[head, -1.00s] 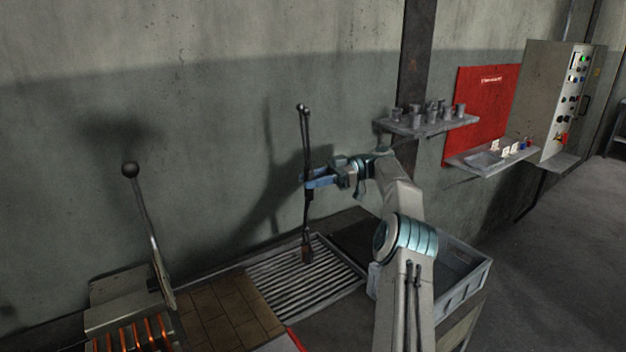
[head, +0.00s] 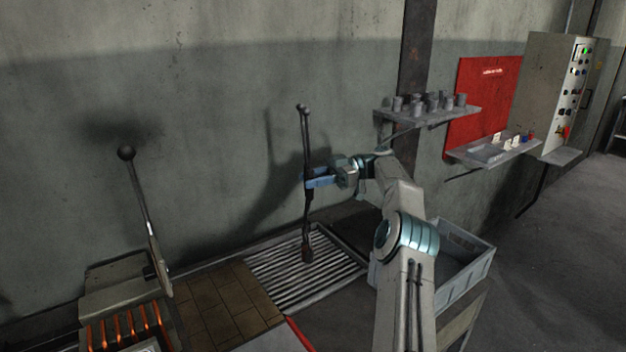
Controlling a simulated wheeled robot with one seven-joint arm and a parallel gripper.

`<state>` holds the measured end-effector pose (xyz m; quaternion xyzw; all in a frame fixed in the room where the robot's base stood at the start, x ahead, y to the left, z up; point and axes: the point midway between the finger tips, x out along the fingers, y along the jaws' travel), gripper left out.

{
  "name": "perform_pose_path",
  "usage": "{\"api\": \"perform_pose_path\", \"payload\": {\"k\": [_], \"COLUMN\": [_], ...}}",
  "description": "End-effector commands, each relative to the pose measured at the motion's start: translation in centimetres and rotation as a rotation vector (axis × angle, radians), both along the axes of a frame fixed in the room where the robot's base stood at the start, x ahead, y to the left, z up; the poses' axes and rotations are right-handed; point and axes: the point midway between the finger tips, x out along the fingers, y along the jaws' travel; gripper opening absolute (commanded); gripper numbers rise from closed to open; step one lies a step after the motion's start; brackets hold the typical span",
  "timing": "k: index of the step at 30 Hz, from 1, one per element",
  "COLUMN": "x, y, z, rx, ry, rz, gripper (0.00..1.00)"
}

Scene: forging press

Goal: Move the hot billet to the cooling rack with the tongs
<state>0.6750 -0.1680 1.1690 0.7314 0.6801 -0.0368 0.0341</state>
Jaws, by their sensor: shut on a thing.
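My gripper (head: 312,181) is shut on the black tongs (head: 306,140) near the middle of their length. The tongs stand upright, their two ball-tipped handles at the top and their jaws pointing down. A small dark brown piece, perhaps the billet (head: 308,255), shows at the jaws' lower end. It is over the cooling rack (head: 290,285), a slatted metal grate by the wall. I cannot tell whether it touches the slats or whether the jaws hold it. No glow shows on it.
An orange-glowing heater (head: 125,330) with a ball-topped lever (head: 140,200) stands at the left. Brown tiles (head: 225,310) lie between it and the rack. A grey crate (head: 455,270) is at right, below a shelf of metal cylinders (head: 425,115). A control cabinet (head: 555,100) stands far right.

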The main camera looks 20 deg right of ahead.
Motion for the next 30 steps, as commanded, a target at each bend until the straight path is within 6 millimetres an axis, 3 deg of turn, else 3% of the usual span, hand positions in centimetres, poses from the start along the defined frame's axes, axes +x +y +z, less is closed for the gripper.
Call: {"api": "perform_pose_path", "payload": {"k": [30], "x": [0.0], "y": [0.0], "z": [-1.1], "rx": [0.003], "ry": [-0.004], "rz": [0.000], "gripper": [0.00]}}
